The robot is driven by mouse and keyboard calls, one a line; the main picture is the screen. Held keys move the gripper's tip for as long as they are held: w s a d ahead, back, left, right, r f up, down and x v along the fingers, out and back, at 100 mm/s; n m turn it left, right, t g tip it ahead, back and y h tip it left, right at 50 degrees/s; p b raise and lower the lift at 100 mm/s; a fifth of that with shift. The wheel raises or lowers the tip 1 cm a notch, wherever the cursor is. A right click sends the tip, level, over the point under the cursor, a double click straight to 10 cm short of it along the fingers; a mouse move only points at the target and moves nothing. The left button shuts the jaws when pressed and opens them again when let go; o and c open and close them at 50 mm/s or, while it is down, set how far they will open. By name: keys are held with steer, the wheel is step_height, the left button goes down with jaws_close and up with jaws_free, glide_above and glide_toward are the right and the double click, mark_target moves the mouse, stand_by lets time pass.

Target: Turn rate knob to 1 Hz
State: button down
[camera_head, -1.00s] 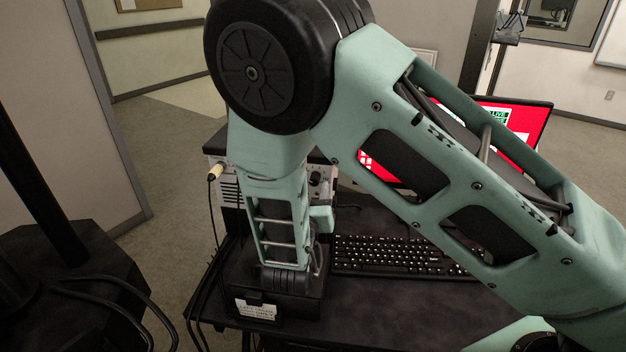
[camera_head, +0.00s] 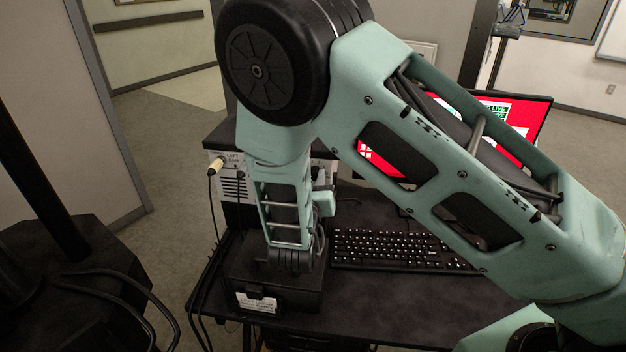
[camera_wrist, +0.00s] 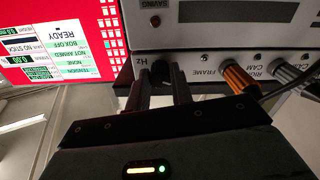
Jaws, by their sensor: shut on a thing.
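In the wrist view, which is upside down, the rate knob (camera_wrist: 160,71) is a dark round knob on the pale instrument panel, beside the printed "Hz". The two dark fingers of my gripper (camera_wrist: 161,88) stand on either side of it, shut on it. Most of the knob is hidden between the fingers, so its pointer and setting cannot be read. In the head view my arm covers the knob and the fingertips. Part of the instrument (camera_head: 232,187) shows left of my forearm.
An orange-ended plug (camera_wrist: 238,78) and cable sit near the knob, beside a grey connector (camera_wrist: 285,72). A red monitor screen (camera_wrist: 50,45) is close by. A keyboard (camera_head: 400,250) lies on the black desk (camera_head: 390,315). A labelled black box (camera_head: 262,300) stands at the desk's front.

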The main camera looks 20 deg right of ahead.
steer(key=shift+f+m+b, duration=0.1)
steer(key=shift+m+b, duration=0.2)
steer(key=shift+b, duration=0.15)
steer(key=m+b, duration=0.1)
steer(key=b, duration=0.1)
steer(key=m+b, duration=0.2)
steer(key=b, duration=0.1)
steer(key=shift+f+m, duration=0.2)
steer(key=shift+m, duration=0.1)
steer(key=m+b, duration=0.2)
steer(key=b, duration=0.1)
steer(key=shift+m+b, duration=0.35)
steer(key=shift+m, duration=0.05)
steer(key=shift+r+m+b, duration=0.2)
steer(key=shift+m+b, duration=0.6)
steer(key=shift+b, duration=0.1)
steer(key=shift+r, duration=0.1)
steer(key=c, duration=1.2)
jaws_free()
steer(key=shift+c, duration=0.2)
steer(key=b+v, duration=0.2)
steer(key=v, duration=1.5)
steer(key=shift+s+a, duration=0.2)
